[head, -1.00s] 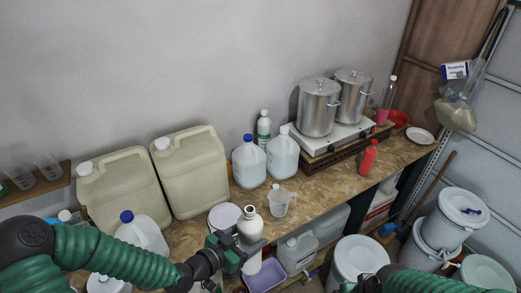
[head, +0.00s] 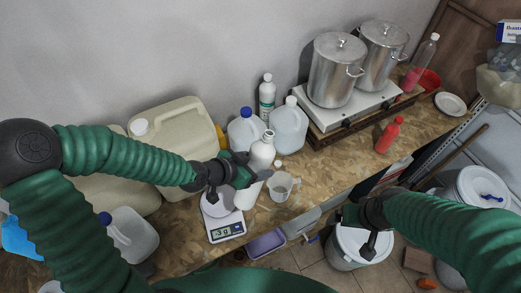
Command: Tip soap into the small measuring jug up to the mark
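A white soap bottle (head: 261,155) is in my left gripper (head: 246,176), which is shut around its middle. The bottle looks roughly upright, its top leaning slightly right in the picture; whether its base touches anything is unclear. My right gripper (head: 366,232) is dark, apart from the bench things, above a white lidded bucket (head: 352,257). Its fingers are not clear enough to judge.
A scale (head: 225,229) with a lit display stands front left of the jug. Clear jugs (head: 289,127), a white bottle (head: 266,93) and steel pots (head: 336,72) stand behind. A red bottle (head: 388,134) is at the right. Bare bench (head: 335,165) lies right of the jug.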

